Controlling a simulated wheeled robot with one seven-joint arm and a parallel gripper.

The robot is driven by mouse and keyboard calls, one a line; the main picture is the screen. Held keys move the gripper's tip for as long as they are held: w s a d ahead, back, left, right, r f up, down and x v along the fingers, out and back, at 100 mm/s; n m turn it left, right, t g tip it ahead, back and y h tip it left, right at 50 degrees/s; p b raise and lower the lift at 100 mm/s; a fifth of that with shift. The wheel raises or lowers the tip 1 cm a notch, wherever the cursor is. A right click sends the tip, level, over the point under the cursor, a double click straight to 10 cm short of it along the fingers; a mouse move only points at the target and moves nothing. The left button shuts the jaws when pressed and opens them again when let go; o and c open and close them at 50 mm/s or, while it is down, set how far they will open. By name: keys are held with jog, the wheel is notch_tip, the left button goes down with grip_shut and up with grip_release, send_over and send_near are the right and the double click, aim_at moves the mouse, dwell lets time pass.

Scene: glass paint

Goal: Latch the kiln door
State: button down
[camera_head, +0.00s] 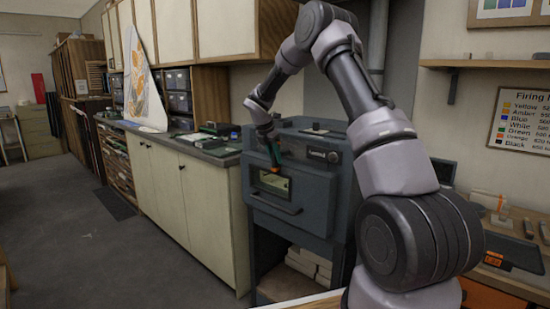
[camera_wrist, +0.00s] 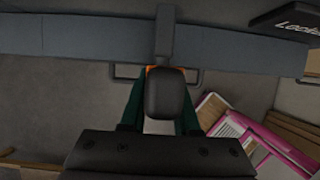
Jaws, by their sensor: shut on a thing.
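The blue-grey kiln (camera_head: 334,200) stands at the end of the counter. Its door (camera_head: 314,190), with a small window (camera_head: 274,184) and a bar handle (camera_head: 275,206), looks closed in the head view; any small gap cannot be told. My gripper (camera_head: 274,165) is at the upper part of the kiln front, above the window. In the wrist view, a dark latch handle (camera_wrist: 166,97) hangs between the green fingers of my gripper (camera_wrist: 160,112), and they are shut on it. The latch's narrow upper part (camera_wrist: 164,35) crosses a blue-grey band. The fingertips are mostly hidden behind the handle.
A counter (camera_head: 200,147) with cabinets and small items is left of the kiln. A shelf (camera_head: 510,255) with tools is at the right. Pale blocks (camera_head: 308,262) lie under the kiln. Pink-edged items (camera_wrist: 265,140) show below in the wrist view. The floor at left is clear.

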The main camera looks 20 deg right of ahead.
jog(key=shift+f, duration=0.1)
jog(key=c, duration=0.6)
grip_release()
jog(key=shift+c, duration=0.2)
jog(key=v, duration=1)
jog(key=shift+r, duration=0.4)
jog(key=shift+a+r, duration=0.1)
jog(key=shift+a, duration=0.05)
